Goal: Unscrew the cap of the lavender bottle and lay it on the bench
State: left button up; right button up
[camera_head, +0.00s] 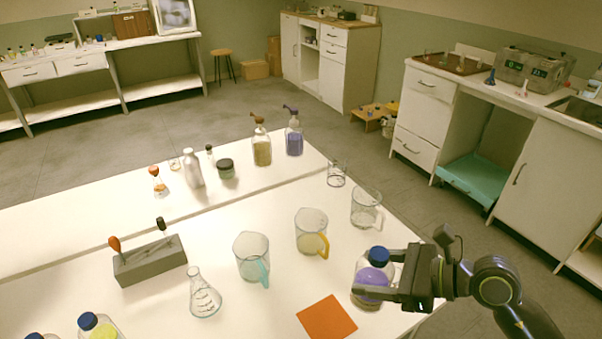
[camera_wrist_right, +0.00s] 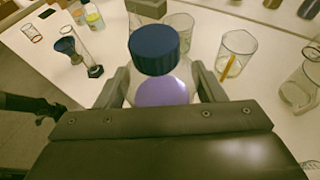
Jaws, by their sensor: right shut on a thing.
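The bottle with purple liquid (camera_head: 371,283) stands upright near the bench's right edge, its blue cap (camera_head: 377,255) on its neck. I take it for the lavender bottle; no label is readable. My right gripper (camera_head: 372,277) reaches in from the right and is shut on the bottle's body, below the cap. In the right wrist view the blue cap (camera_wrist_right: 154,50) stands above the purple liquid (camera_wrist_right: 161,91), a finger on each side of the bottle. My left gripper is outside the head view; a dark shape at the wrist view's left edge may be it.
An orange square mat (camera_head: 327,318) lies left of the bottle on the white bench (camera_head: 270,300). Jugs (camera_head: 311,232) and a beaker (camera_head: 366,208) stand behind. A flask (camera_head: 204,295) and a grey rack (camera_head: 150,262) are farther left. Two blue-capped bottles stand at the front left.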

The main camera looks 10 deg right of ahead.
jog(key=shift+a, duration=0.15)
jog(key=w+a+f+n+g+y, duration=0.1)
jog(key=a+n+g, duration=0.3)
jog(key=a, duration=0.3)
jog(key=w+a+n+g+y, duration=0.1)
jog(key=a+n+g, duration=0.2)
jog(key=a, duration=0.4)
jog(key=shift+f+n+g+y, duration=0.3)
jog(key=shift+f+n+g, duration=0.1)
jog(key=shift+g, duration=0.3)
jog(key=shift+a, duration=0.15)
grip_shut()
jog(key=w+d+f+m+t+h+b, duration=0.1)
jog(key=w+d+f+m+t+b, duration=0.1)
jog(key=d+f+m+t+b, duration=0.3)
jog(key=w+d+m+t+b, duration=0.1)
jog(key=d+t+b, duration=0.15)
jog(key=b, duration=0.55)
jog(key=shift+g, duration=0.45)
jog(key=f, duration=0.6)
jog(key=d+f, duration=0.1)
jog(key=f, duration=0.2)
jog(key=shift+f, duration=0.3)
